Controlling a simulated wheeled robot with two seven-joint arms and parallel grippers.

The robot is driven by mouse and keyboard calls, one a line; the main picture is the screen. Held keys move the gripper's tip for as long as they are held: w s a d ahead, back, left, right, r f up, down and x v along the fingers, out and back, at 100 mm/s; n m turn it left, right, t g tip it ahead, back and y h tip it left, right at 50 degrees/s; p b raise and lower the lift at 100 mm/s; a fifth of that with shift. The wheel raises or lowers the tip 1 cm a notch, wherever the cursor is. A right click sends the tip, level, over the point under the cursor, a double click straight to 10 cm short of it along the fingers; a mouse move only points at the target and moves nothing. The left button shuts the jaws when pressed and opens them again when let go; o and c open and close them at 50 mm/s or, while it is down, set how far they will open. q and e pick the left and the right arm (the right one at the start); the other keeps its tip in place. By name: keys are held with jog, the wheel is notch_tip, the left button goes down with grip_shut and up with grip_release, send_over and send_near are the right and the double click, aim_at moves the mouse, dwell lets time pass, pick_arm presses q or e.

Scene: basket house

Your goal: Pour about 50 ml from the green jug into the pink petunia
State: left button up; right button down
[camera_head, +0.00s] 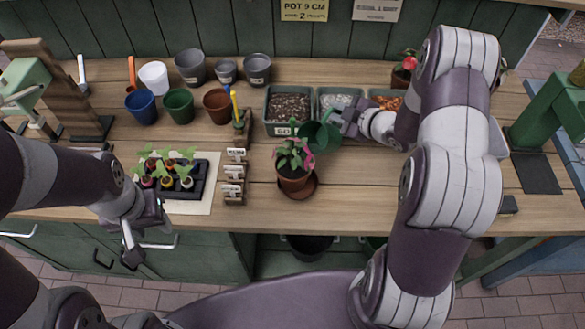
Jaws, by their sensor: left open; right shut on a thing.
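The green jug (318,136) is held in my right gripper (343,124), which is shut on it. The jug is tilted, its mouth toward the lower left, just above and behind the pink petunia. The pink petunia (295,172) has green leaves and pink flowers and stands upright in a terracotta pot on a saucer (301,195). I cannot tell whether water is leaving the jug. My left gripper (131,240) is open and empty, low in front of the bench's front edge at the left.
A black seedling tray (197,190) lies on a pale mat at the left. Labelled wooden blocks (233,178) stand between it and the petunia. Several pots (179,104) and a bin of soil (289,106) are behind. The bench is clear right of the petunia.

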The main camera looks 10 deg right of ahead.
pick_arm(q)
notch_tip(320, 180, up, 6)
jog(key=p, duration=0.3)
jog(key=shift+w+d+p, duration=0.2)
jog(key=shift+w+p, duration=0.15)
jog(key=shift+w, duration=0.1)
pick_arm(e)
jog(key=w+d+m+y, duration=0.1)
jog(key=w+d+r+m+g, duration=0.1)
jog(key=w+d, duration=0.1)
jog(key=shift+d+y, duration=0.3)
jog(key=shift+y, duration=0.1)
pick_arm(q)
jog(key=shift+s+a, duration=0.1)
pick_arm(e)
jog(key=shift+s+a+r, duration=0.1)
jog(key=shift+s+r, duration=0.05)
pick_arm(q)
jog(key=shift+r, duration=0.15)
